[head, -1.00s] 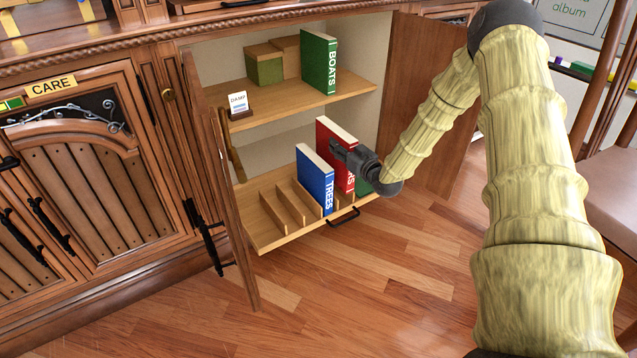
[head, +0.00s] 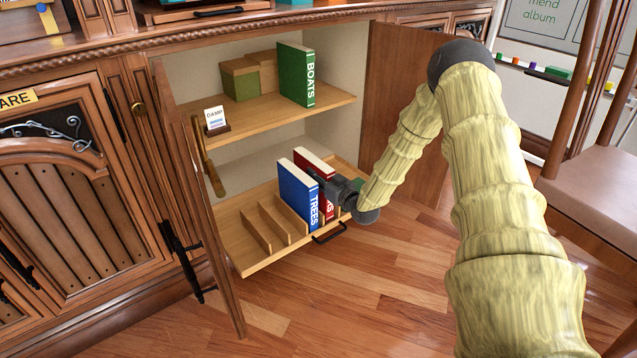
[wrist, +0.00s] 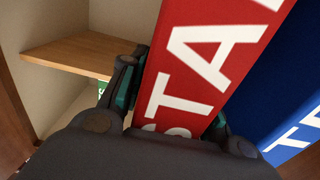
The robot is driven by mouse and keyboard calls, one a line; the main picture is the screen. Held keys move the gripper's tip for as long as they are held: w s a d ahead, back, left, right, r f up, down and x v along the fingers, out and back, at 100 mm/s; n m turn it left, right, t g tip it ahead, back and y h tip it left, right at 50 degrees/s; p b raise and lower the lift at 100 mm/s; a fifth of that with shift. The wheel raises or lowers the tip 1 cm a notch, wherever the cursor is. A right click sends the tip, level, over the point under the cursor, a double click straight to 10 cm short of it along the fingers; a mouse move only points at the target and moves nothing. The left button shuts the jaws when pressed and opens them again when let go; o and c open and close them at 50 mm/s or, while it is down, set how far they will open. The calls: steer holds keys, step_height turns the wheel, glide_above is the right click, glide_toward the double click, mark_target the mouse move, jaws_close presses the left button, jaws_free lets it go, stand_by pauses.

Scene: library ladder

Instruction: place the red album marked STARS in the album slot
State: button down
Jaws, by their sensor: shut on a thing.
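The red album (head: 326,188) stands upright on the pull-out rack (head: 243,258), just right of the blue TREES album (head: 298,196). Its lettering STA shows large in the wrist view (wrist: 205,60). My gripper (head: 322,182) is shut on the red album near its spine, with one finger on each side. Bare slots between wooden dividers (head: 275,222) lie left of the blue album.
A green BOATS album (head: 297,75) and boxes (head: 240,78) stand on the upper shelf (head: 262,112), with a DAMP card (head: 215,118) at its left. Open cabinet doors (head: 193,195) flank the rack. A chair (head: 600,185) stands at right.

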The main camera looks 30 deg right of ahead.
steer(key=shift+f, duration=0.85)
steer(key=c, duration=1.1)
jaws_free()
steer(key=shift+o, duration=0.2)
